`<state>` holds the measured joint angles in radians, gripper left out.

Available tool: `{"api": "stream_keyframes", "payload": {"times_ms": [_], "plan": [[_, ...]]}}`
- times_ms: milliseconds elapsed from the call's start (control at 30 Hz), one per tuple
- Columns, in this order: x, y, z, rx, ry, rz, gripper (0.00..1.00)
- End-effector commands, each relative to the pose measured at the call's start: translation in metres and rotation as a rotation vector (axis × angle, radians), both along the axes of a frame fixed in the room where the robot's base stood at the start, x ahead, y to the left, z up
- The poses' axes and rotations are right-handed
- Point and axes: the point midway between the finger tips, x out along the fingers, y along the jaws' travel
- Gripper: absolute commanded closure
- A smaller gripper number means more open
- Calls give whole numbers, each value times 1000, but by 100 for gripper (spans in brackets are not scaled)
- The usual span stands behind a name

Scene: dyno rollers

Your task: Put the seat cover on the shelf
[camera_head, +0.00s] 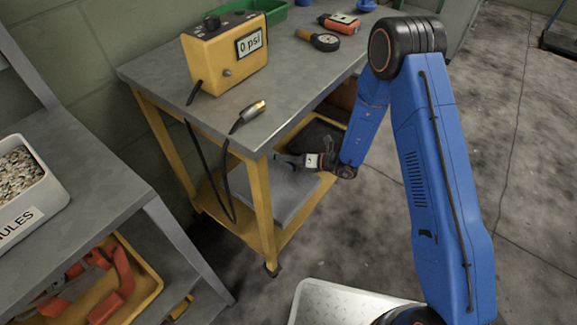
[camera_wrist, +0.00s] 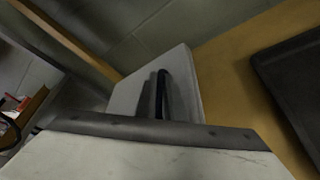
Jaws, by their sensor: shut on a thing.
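My gripper (camera_head: 284,160) reaches in under the worktop of the yellow-framed cart and is shut on the seat cover, which I take to be the pale grey flat panel (camera_head: 276,192) just below the fingers. In the wrist view a pale panel with a dark studded edge strip (camera_wrist: 150,157) fills the foreground. The fingers are not clear there. The lower yellow shelf (camera_head: 232,226) lies under the panel in the head view and its surface (camera_wrist: 232,62) shows in the wrist view. I cannot tell whether the panel touches the shelf.
A dark tray (camera_wrist: 296,85) sits on the shelf at the right. A black cable (camera_head: 187,160) hangs from the yellow pressure box (camera_head: 222,60) on the worktop. The cart's front leg (camera_head: 264,215) stands close to the panel. A grey bench (camera_head: 80,185) stands at left.

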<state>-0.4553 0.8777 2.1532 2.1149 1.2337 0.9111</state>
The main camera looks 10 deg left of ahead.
Motion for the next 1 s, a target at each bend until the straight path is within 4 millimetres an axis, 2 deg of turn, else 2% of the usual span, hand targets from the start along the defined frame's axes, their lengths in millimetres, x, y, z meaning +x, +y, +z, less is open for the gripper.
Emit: {"api": "stream_keyframes", "payload": {"times_ms": [100,367,700,900,933,1000], "plan": [[1,0,-17,0,1,0,100],[1,0,-31,1,-1,0,100],[1,0,-68,0,-1,0,100],[1,0,-69,0,-2,0,100],[1,0,-69,0,-2,1,89],[1,0,-69,0,-2,1,72]]}}
